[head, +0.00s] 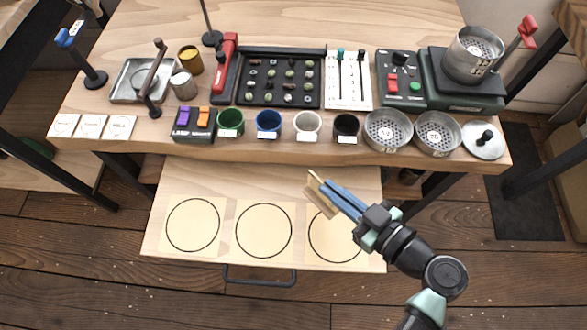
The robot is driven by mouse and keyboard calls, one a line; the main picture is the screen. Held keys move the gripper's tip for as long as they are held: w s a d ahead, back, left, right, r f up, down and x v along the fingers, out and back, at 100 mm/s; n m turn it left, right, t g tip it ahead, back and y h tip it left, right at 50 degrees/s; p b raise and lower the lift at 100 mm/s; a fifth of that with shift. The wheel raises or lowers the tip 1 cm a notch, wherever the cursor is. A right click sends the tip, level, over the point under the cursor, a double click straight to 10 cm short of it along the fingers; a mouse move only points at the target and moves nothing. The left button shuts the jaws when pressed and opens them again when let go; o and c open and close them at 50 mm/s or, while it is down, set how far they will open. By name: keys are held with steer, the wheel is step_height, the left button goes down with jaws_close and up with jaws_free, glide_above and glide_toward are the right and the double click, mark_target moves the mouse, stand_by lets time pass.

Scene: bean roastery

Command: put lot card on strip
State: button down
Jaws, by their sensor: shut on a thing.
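My gripper (326,190) is shut on a small flat tan piece, likely the lot card (316,187). It holds the piece tilted, above the right part of the pulled-out drawer board and in front of the bench edge. The blue fingers cover part of the piece, and no writing on it can be read. A row of three white labelled cards (92,126) lies at the bench's front left corner. I cannot tell for sure which thing is the strip.
The drawer board (232,180) bears three pale squares with black circles. Cups in green (230,123), blue, white and black stand along the bench edge. Right of them are two sieve pans (388,131) and a lidded dish (484,142). A bean grid tray (281,104) lies behind.

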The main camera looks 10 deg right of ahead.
mark_target(309, 175)
steer(key=x, duration=0.2)
steer(key=f+b+x, duration=0.1)
steer(key=x, duration=0.2)
steer(key=w+f, duration=0.1)
steer(key=w+a+f+b, duration=0.1)
steer(key=w+f, duration=0.1)
steer(key=shift+w+a+b, duration=0.35)
steer(key=shift+a+b, duration=0.05)
steer(key=c, duration=1.5)
jaws_free()
steer(key=o, duration=0.5)
steer(key=shift+c, duration=0.2)
steer(key=shift+r, duration=0.1)
steer(key=v, duration=1.2)
